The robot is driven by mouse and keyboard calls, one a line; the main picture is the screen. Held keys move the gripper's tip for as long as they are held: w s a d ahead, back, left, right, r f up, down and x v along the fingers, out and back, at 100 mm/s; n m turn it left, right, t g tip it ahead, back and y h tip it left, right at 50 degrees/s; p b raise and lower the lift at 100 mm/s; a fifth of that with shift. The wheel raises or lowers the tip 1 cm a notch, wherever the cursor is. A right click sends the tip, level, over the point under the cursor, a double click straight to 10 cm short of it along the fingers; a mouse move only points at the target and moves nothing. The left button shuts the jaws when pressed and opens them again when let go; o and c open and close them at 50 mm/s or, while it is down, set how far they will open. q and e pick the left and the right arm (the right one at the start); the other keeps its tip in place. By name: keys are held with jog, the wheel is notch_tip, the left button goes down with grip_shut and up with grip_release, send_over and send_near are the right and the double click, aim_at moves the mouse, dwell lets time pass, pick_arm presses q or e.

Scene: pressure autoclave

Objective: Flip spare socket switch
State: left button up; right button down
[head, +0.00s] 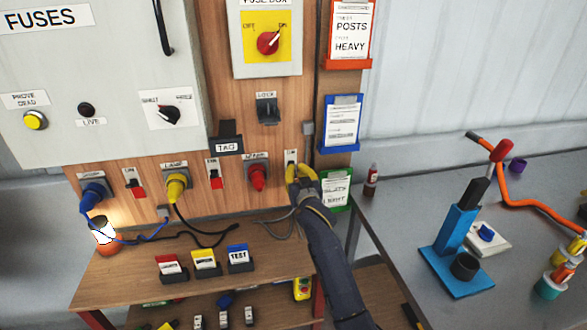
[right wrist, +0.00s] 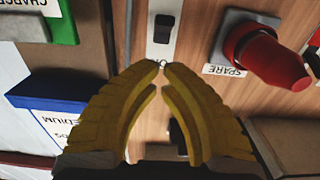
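The spare socket's red plug (head: 258,174) sits on the wooden panel in the head view. It also shows in the right wrist view (right wrist: 265,58), beside a SPARE label (right wrist: 225,70). A small white switch plate (head: 291,157) is just right of it, partly hidden by my right gripper. The right wrist view shows the plate with a dark rocker (right wrist: 164,28); its label is partly covered by the fingertips. My right gripper (head: 299,172) has yellow fingers, which show tips together and empty in the right wrist view (right wrist: 160,67), at the plate's edge. Contact cannot be told. My left gripper is not in view.
A blue plug (head: 94,190) and a yellow plug (head: 176,186) sit further left, with red-marked switches (head: 214,174) between sockets. A green card holder (head: 337,190) is close right of my right gripper. Cables and coloured card stands (head: 205,263) occupy the shelf below.

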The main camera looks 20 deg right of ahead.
jog(key=shift+s+a, duration=0.15)
jog(key=shift+s, duration=1.9)
jog(key=s+d+f+n+g+h, duration=0.1)
jog(key=s+d+f+n+g, duration=0.15)
jog(key=s+f, duration=0.75)
jog(key=s+d+f+n+g+h, duration=0.1)
jog(key=s+d+f+n+g, duration=0.15)
jog(key=s+f, duration=0.7)
jog(key=s+d+f+n+g, duration=0.1)
jog(key=s+g, duration=0.1)
jog(key=s, duration=0.6)
jog(key=s+d+f+n+g+h, duration=0.1)
jog(key=s+d+g, duration=0.1)
jog(key=s, duration=0.7)
jog(key=s+d+f+n+g, duration=0.1)
jog(key=s+g, duration=0.1)
jog(key=s, duration=0.6)
jog(key=s+a+f+g+y, duration=0.1)
jog(key=s+a+f, duration=0.15)
jog(key=f, duration=1.35)
jog(key=s+a+f+g+y, duration=0.1)
jog(key=a+f+g+y, duration=0.15)
jog(key=f, duration=1.35)
jog(key=s+f+m+g, duration=0.2)
jog(key=s+f+m, duration=0.1)
jog(key=s+f, duration=1.7)
jog(key=shift+s+a+y, duration=0.3)
jog(key=shift+s+y, duration=0.05)
jog(key=shift+s, duration=0.35)
